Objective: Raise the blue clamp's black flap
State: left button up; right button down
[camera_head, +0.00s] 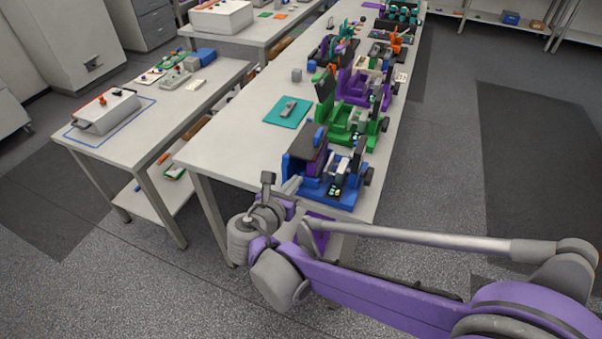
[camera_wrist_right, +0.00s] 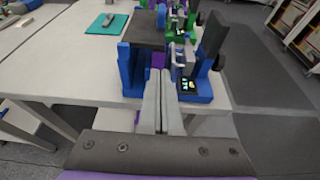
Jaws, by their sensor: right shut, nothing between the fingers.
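The blue clamp (camera_head: 343,199) stands at the near end of the long table. Its black flap (camera_head: 303,143) is a dark plate on the clamp's left part, lying fairly flat above a purple part; the wrist view shows the flap (camera_wrist_right: 148,30) just beyond the fingers. My right gripper (camera_head: 291,186) is at the clamp's near left side, below the flap. In the wrist view its two grey fingers (camera_wrist_right: 163,78) are shut together and empty, pointing at the clamp. I cannot tell whether they touch it. My left gripper is not in view.
A green clamp (camera_head: 372,137) and a purple one (camera_head: 352,88) stand behind the blue clamp. A teal mat (camera_head: 275,113) with a grey item lies left of them. The long table's (camera_head: 225,145) left part is clear. A side table (camera_head: 133,135) stands further left.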

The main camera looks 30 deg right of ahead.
aim_at(311, 163)
jog(key=x, duration=0.9)
jog(key=shift+d+f, duration=0.1)
jog(key=shift+d, duration=0.05)
